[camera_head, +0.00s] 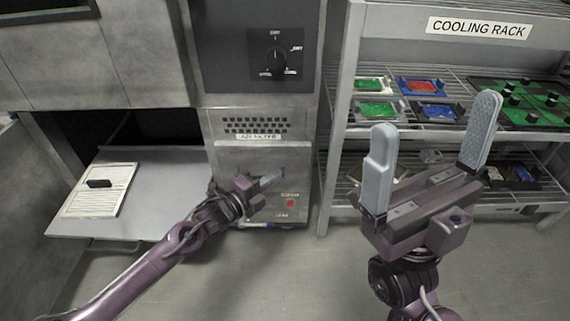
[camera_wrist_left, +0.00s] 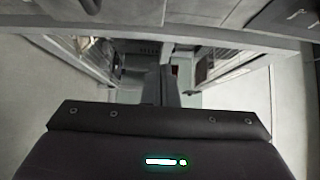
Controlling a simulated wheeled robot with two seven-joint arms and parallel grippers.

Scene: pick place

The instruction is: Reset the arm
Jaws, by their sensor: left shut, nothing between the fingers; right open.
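My left gripper (camera_head: 268,180) is shut and empty, in front of the lower grey panel of the machine. Its arm comes in from the lower left. In the left wrist view its closed fingers (camera_wrist_left: 170,88) point away from the camera with nothing between them. My right gripper (camera_head: 430,140) is open and empty, raised in front of the cooling rack with its two light grey fingers spread wide and pointing up.
The cooling rack (camera_head: 345,110) on the right holds several green, red and blue boards. The machine (camera_head: 262,150) has a dial and a red button. A pulled-out shelf (camera_head: 165,200) at left carries a pale panel (camera_head: 100,190) with a black handle. The floor (camera_head: 290,275) in front is clear.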

